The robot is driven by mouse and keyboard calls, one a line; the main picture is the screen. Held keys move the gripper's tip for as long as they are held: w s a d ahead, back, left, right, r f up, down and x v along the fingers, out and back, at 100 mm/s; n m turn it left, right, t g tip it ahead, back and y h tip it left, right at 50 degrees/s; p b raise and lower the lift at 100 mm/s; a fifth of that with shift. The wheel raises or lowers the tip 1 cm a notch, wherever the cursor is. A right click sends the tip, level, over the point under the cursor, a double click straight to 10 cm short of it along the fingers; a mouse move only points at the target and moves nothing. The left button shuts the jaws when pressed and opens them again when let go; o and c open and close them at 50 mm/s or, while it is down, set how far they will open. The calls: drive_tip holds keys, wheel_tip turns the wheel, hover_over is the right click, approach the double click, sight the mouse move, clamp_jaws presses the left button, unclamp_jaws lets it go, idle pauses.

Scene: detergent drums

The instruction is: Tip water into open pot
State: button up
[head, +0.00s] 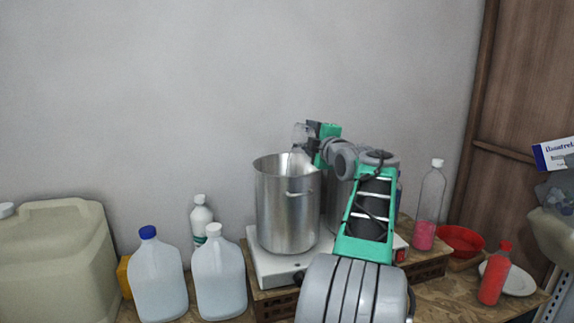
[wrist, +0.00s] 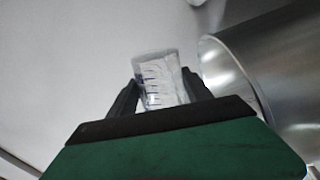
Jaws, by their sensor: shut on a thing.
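The open pot (head: 287,210) is a tall steel cylinder standing upright on a white hot plate (head: 268,265) in the middle of the head view. My gripper (head: 313,132) is above the pot's rim, at its right side. It is shut on a clear container (head: 301,132), which appears tilted over the pot's mouth. A pale streak below the container may be water or part of the container; I cannot tell. In the wrist view the container (wrist: 162,82) shows graduation marks between the fingers, and the pot (wrist: 228,75) is at the right. The pot's inside bottom is hidden.
Two water-filled jugs (head: 158,280) and a white bottle (head: 201,220) stand left of the pot. A large beige canister (head: 55,260) is at far left. A clear bottle with pink liquid (head: 428,205), a red bowl (head: 462,240) and a red bottle (head: 495,275) are at right.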

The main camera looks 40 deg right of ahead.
drive_tip(key=shift+w, duration=0.1)
drive_tip(key=shift+w+a+f+n+b, duration=0.15)
drive_tip(key=shift+f+n+b, duration=0.3)
drive_tip(key=shift+n+b, duration=1.05)
drive_tip(key=shift+b, duration=0.8)
